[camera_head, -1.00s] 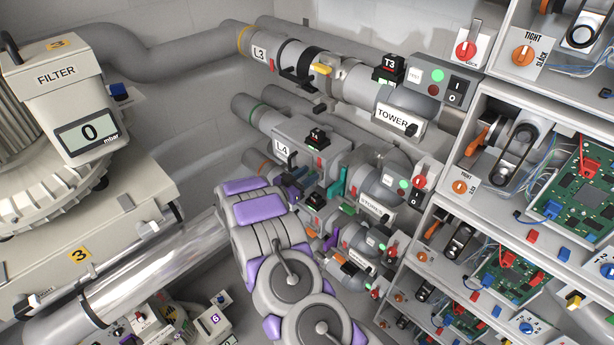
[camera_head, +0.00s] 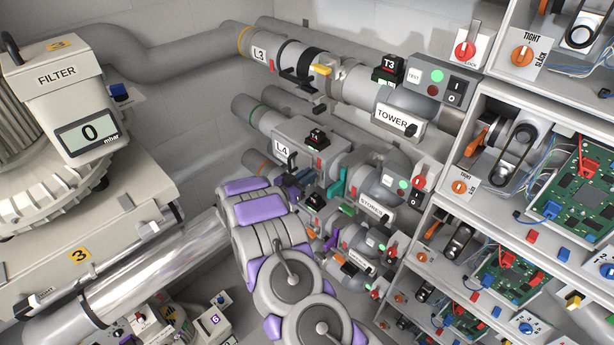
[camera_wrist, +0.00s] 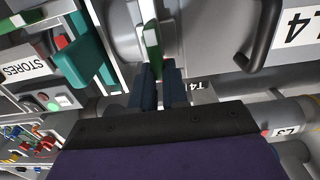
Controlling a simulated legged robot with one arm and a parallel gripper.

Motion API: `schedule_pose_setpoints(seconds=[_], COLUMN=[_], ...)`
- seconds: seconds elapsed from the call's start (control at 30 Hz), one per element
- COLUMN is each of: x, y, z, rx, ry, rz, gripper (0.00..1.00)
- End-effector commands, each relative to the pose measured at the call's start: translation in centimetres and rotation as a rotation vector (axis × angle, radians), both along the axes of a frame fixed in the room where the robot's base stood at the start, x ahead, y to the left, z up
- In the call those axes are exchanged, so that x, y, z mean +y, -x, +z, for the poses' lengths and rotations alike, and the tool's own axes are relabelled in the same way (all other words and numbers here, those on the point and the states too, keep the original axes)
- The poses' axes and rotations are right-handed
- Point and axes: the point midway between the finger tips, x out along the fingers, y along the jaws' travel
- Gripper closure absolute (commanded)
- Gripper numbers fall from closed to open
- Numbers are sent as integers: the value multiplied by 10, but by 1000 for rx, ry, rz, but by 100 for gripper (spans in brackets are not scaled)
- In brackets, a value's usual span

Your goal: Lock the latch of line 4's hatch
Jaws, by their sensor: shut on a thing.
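Line 4's pipe carries the L4 label (camera_head: 282,149) and a grey housing with a dark handle; the label (camera_wrist: 293,27) and handle (camera_wrist: 262,38) also show in the wrist view. A teal lever (camera_head: 337,186), which looks like the latch, is right of the housing. In the wrist view the teal lever (camera_wrist: 88,52) stands left of and apart from my fingers. My gripper (camera_wrist: 158,80) is shut on a narrow green-and-white piece (camera_wrist: 152,38) beside the grey housing. Its exact contact is partly hidden. In the head view my gripper (camera_head: 302,179) is small and partly hidden.
The STORES unit (camera_head: 374,205) is right of line 4. Line 3's pipe with its yellow lever (camera_head: 322,69) runs above. More lines crowd close below. Shelves with circuit boards (camera_head: 580,190) stand at the right; the filter machine (camera_head: 65,110) is at the left.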

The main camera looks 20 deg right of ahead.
Motion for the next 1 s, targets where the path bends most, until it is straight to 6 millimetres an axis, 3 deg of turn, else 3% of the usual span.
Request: schedule_pose_setpoints(seconds=[0.37,1.0], x=[0,-4], y=[2,14], z=[-1,-10], rx=[-106,-650], ry=[-38,-236], rz=[4,5], gripper=[100,100])
